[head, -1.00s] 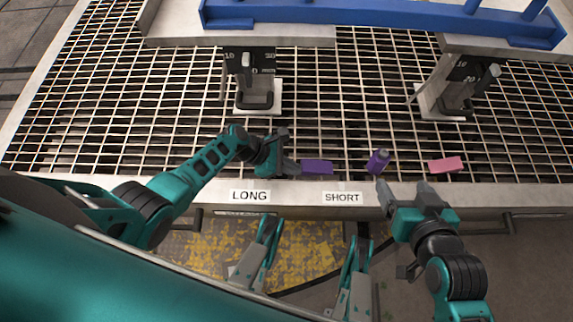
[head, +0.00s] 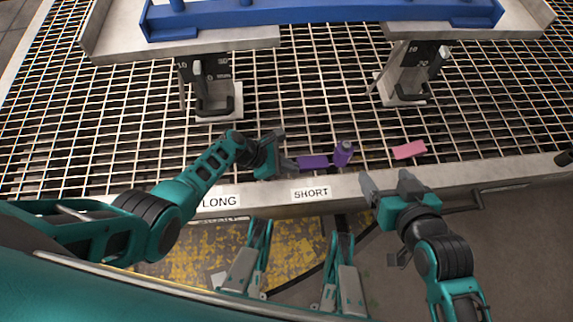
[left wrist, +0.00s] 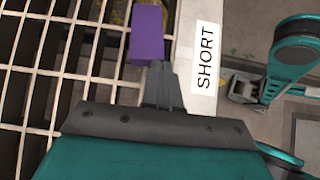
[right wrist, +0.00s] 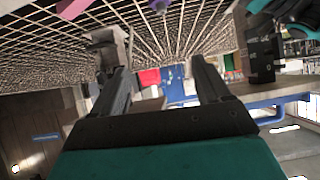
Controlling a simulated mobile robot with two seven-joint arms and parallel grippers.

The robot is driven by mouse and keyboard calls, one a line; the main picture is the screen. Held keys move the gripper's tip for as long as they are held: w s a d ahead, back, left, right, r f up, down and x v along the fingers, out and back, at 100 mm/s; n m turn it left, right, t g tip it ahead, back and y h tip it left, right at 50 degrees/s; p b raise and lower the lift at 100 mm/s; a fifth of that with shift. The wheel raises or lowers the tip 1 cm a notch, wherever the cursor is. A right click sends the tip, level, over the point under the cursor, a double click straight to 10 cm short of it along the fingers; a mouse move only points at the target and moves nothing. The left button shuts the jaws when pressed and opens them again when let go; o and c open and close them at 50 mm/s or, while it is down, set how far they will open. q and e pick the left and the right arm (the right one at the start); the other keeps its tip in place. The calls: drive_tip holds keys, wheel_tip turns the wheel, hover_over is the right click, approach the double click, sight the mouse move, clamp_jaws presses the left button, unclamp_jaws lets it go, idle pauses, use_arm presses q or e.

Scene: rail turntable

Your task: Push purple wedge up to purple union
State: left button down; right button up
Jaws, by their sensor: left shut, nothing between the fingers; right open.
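The purple wedge (head: 313,162) is a flat purple block lying on the grating just behind the front rail, by the SHORT label. It also shows in the left wrist view (left wrist: 148,36), ahead of the fingertips. The purple union (head: 343,153) is a short, upright cylinder with a grey top at the wedge's right end. They are very close; I cannot tell if they touch. My left gripper (head: 290,164) is shut and empty, its tips at the wedge's left end. My right gripper (head: 386,182) is open and empty, over the front rail to the right.
A pink block (head: 409,150) lies on the grating right of the union. The LONG label (head: 219,201) and SHORT label (head: 311,194) are on the front rail. Two dark scale brackets (head: 212,90) (head: 405,80) stand behind, below a blue frame (head: 320,20). Grating between is clear.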

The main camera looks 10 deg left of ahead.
use_arm(q)
drive_tip(key=shift+a+r, duration=0.15)
drive_tip(key=shift+r, duration=0.05)
drive_tip(key=p+v, duration=0.7)
drive_tip(key=v, duration=0.5)
drive_tip(key=shift+a+p, duration=0.2)
drive_tip(key=shift+p, duration=0.15)
drive_tip(key=shift+s+r, duration=0.1)
drive_tip(key=shift+s, duration=0.1)
